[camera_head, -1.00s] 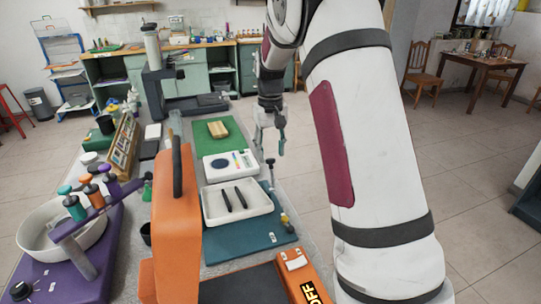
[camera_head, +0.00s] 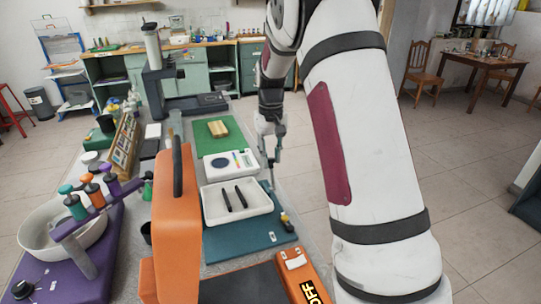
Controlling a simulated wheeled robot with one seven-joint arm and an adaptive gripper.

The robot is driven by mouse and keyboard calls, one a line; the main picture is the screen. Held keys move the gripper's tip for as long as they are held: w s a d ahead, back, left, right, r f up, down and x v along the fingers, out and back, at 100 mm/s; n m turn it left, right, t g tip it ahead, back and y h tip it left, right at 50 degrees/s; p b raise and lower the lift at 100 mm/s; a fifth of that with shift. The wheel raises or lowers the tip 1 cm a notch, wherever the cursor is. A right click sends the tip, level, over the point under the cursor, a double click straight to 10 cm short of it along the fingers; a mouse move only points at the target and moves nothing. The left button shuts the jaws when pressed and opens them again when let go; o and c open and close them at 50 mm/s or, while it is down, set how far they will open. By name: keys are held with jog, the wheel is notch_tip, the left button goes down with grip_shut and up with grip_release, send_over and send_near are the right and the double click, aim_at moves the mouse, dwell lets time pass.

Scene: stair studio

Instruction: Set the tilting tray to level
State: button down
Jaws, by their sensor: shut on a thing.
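The tilting tray (camera_head: 211,207) is a shallow white tray with two black bars (camera_head: 233,198) lying in it. It sits above a teal base (camera_head: 232,244) on the bench; its exact tilt is hard to tell. A thin upright lever (camera_head: 272,182) stands at the tray's far right side. My gripper (camera_head: 271,160) is above that corner, pointing down, shut on the top of the lever; its fingers cover the lever's dark knob.
A white device with a blue disc (camera_head: 220,165) and a green board with a wooden block (camera_head: 218,129) lie behind the tray. A tall orange machine (camera_head: 175,220) stands close on the left. A yellow-and-black piece (camera_head: 286,222) is on the base's right edge.

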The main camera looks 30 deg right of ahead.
jog(key=shift+s+a+r+t+p, duration=0.1)
jog(key=shift+s+t+p, duration=0.25)
jog(key=shift+s, duration=0.1)
jog(key=shift+s+a+r+t+p, duration=0.1)
jog(key=shift+s+t+p, duration=0.15)
jog(key=shift+s+t, duration=0.15)
jog(key=shift+s+a+t+h, duration=0.15)
jog(key=shift+s+t+h, duration=0.25)
jog(key=shift+s+t, duration=0.55)
jog(key=shift+w, duration=0.15)
jog(key=c, duration=1.3)
grip_release()
jog(key=shift+c, duration=0.2)
jog(key=v, duration=1.2)
